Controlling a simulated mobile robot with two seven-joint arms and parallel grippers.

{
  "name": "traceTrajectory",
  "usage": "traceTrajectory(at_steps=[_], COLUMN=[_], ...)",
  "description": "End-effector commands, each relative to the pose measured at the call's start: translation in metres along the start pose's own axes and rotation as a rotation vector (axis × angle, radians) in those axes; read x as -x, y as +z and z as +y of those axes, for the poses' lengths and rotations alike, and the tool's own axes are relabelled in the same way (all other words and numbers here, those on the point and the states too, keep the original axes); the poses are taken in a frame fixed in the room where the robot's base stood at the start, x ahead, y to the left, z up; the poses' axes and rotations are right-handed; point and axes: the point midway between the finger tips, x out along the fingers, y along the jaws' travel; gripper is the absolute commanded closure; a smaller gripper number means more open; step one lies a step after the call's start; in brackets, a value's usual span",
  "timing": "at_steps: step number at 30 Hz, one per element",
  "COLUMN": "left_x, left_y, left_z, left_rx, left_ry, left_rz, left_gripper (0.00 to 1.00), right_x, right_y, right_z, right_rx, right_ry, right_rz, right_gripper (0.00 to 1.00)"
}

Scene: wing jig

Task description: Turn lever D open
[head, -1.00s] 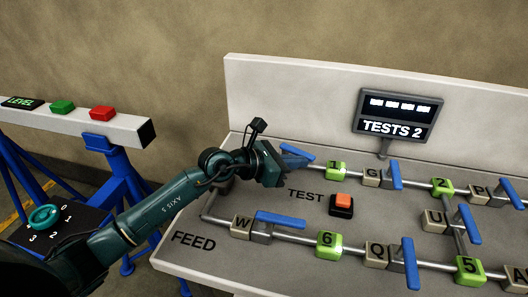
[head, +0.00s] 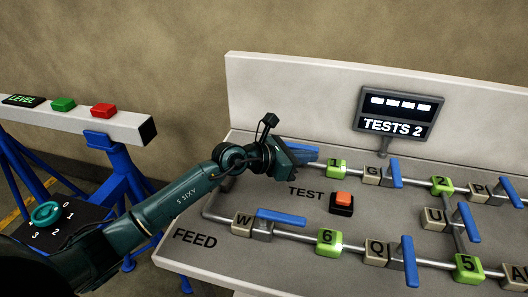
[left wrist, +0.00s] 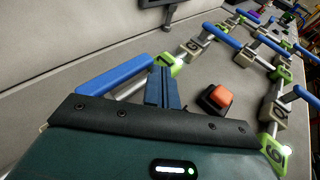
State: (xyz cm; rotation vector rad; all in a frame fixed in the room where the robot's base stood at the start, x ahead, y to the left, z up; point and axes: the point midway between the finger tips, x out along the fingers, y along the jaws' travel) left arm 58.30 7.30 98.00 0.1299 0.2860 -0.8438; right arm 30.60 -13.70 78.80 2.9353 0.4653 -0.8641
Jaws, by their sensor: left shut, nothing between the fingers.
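No letter D is legible in either view. A blue lever (head: 302,147) lies at the upper left pipe, left of green block 1 (head: 336,169). It also shows in the left wrist view (left wrist: 115,76), roughly in line with the pipe, its letter block hidden by my gripper. My left gripper (head: 312,160) is shut and empty, right beside this lever. In the left wrist view its fingers (left wrist: 163,88) are just right of the lever; I cannot tell whether they touch it. My right gripper is not in view.
The orange TEST button (head: 342,200) stands right of the gripper. Lever W (head: 281,217) lies along its pipe, while levers G (head: 395,173) and Q (head: 409,262) stand across theirs. A display reading TESTS 2 (head: 397,116) rises behind. Open panel lies around TEST.

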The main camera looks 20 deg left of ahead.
Motion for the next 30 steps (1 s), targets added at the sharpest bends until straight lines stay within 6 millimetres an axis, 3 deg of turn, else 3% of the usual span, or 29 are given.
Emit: traceTrajectory(at_steps=[11,14,24,30], left_x=[0.007,0.021,0.096,0.123], left_y=[0.0,-0.002,-0.004,-0.002], left_z=[0.0,0.001,0.0,0.0], left_rx=[0.0,-0.001,-0.002,-0.001], left_ry=[0.0,0.002,0.002,0.001], left_rz=[0.0,0.002,0.004,0.002], left_gripper=[1.0,1.0,1.0,1.0], right_x=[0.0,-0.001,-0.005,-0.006], right_y=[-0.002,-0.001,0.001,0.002], right_z=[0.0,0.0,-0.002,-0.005], right_rx=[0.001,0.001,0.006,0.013], right_ry=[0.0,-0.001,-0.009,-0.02], right_rz=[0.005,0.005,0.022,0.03], right_gripper=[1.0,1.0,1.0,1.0])
